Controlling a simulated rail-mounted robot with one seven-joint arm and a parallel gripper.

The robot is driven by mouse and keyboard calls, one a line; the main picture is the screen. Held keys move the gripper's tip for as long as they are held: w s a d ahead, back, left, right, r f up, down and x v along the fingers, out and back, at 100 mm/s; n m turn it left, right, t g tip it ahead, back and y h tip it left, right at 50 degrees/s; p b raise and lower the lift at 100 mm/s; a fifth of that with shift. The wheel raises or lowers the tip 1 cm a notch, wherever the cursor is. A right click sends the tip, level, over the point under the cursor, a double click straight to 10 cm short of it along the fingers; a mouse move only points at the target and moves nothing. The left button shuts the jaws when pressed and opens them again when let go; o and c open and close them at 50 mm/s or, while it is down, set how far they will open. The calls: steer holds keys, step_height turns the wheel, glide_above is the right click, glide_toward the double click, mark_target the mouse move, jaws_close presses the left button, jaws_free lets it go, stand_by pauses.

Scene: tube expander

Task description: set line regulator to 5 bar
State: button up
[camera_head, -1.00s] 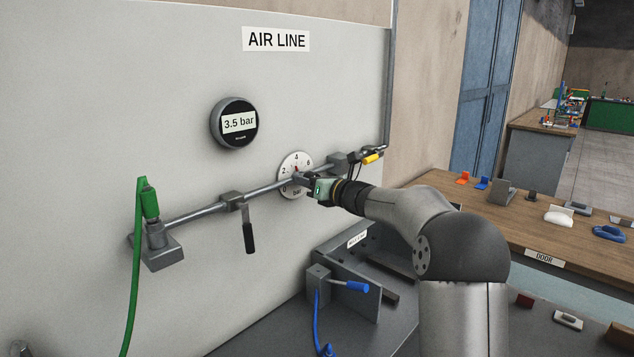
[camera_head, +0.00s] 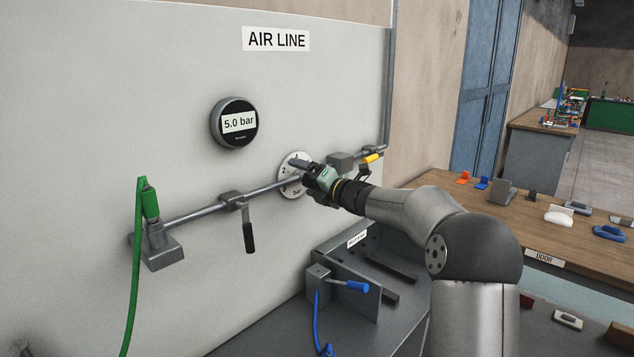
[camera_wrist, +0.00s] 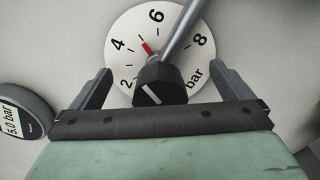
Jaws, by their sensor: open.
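The line regulator's round white dial (camera_head: 290,172) is on the panel, partly hidden by my gripper (camera_head: 304,171) in the head view. In the wrist view the dial (camera_wrist: 128,28) shows the numbers 2, 4, 6, 8 and a red mark between 4 and 6. The black regulator knob (camera_wrist: 160,84) with a white line sits between the two fingers of my open gripper (camera_wrist: 160,85). A gap shows between the knob and each finger. The round gauge (camera_head: 235,123) reads 5.0 bar, and its edge (camera_wrist: 20,112) shows at the left of the wrist view.
A grey pipe (camera_head: 203,210) runs across the panel past the dial. A black-handled valve lever (camera_head: 249,232) hangs from it, and a green hose (camera_head: 137,265) is at its left end. A yellow-handled part (camera_head: 372,158) is to the right of my gripper.

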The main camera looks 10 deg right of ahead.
steer(key=shift+s+d, duration=0.1)
steer(key=v, duration=0.6)
steer(key=shift+s+d+b, duration=0.25)
steer(key=shift+s+b, duration=0.05)
steer(key=shift+b, duration=0.1)
steer(key=s+a+f+n+g+h, duration=0.1)
steer(key=s+a+f+n+g, duration=0.25)
steer(key=s+n, duration=0.4)
steer(key=s+a+f+n+g+h, duration=0.1)
steer(key=s+a+f+n+g, duration=0.2)
steer(key=s+a+f+n, duration=0.35)
steer(key=s+a+f+n+g+h, duration=0.1)
steer(key=s+a+f+n+g, duration=0.25)
steer(key=s+n, duration=0.5)
steer(key=s+d+f+n+g+h, duration=0.1)
steer(key=s+d+f+n+h, duration=0.1)
steer(key=s+n, duration=0.4)
steer(key=s+d+f+n+g+h, duration=0.1)
steer(key=s+d+f+n+h, duration=0.2)
steer(key=s+n, duration=0.3)
steer(key=s+d+f+n+g+h, duration=0.2)
steer(key=s+n, duration=0.4)
steer(key=s, duration=0.5)
steer(key=shift+d+f, duration=0.7)
steer(key=shift+d, duration=0.5)
